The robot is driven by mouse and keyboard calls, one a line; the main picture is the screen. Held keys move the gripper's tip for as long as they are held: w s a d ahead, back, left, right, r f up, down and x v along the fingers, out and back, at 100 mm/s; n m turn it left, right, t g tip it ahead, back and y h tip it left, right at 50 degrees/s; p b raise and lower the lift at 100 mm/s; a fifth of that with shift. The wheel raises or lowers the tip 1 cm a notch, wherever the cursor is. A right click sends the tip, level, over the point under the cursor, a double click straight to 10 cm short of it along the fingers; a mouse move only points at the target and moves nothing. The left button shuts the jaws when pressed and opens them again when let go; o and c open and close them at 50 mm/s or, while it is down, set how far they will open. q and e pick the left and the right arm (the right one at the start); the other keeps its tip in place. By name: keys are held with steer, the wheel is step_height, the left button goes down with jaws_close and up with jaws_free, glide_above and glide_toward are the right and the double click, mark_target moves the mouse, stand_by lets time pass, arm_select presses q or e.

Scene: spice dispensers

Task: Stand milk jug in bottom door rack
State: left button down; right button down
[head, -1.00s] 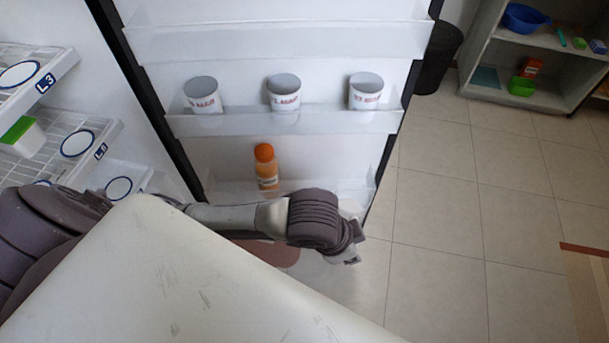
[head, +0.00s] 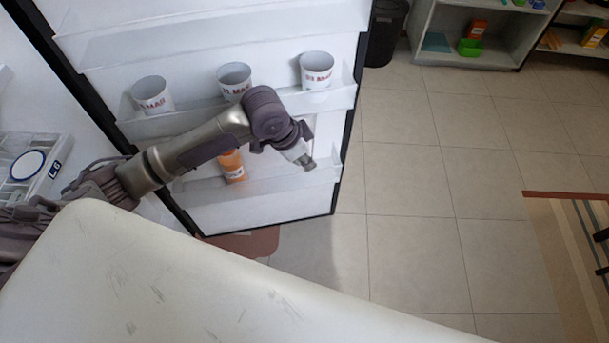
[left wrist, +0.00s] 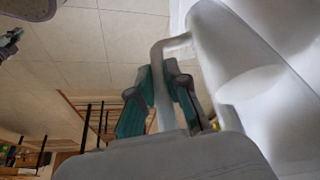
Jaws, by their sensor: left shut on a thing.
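The white milk jug (left wrist: 262,75) fills the right side of the left wrist view. Its looped handle (left wrist: 162,75) is between the teal fingers of my left gripper (left wrist: 160,98), which is shut on it. In the head view, my left gripper (head: 304,160) is in front of the right end of the bottom door rack (head: 205,192). The jug is mostly hidden behind the gripper there, so I cannot tell whether its base touches the rack. An orange-capped bottle stands in this rack.
The orange bottle (head: 232,168) is left of my left gripper, partly behind my arm. Several white cups, such as the right one (head: 316,70), stand in the middle door rack (head: 195,118). Open tiled floor (head: 420,180) lies right of the door. A dark bin (head: 385,35) is behind.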

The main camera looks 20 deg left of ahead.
arm_select(q)
steer(key=shift+w+a+f+b, duration=0.15)
steer(key=shift+w+f, duration=0.15)
steer(key=shift+f, duration=1.6)
steer(key=shift+w+a+f+b, duration=0.2)
steer(key=shift+w+f, duration=0.15)
steer(key=shift+f, duration=1.55)
steer(key=shift+w+a+f+b, duration=0.15)
steer(key=shift+w+f, duration=0.15)
steer(key=shift+f, duration=1.6)
steer(key=c, duration=1.5)
jaws_free()
steer(key=shift+s+f, duration=0.1)
steer(key=shift+f, duration=0.05)
steer(key=shift+o, duration=0.4)
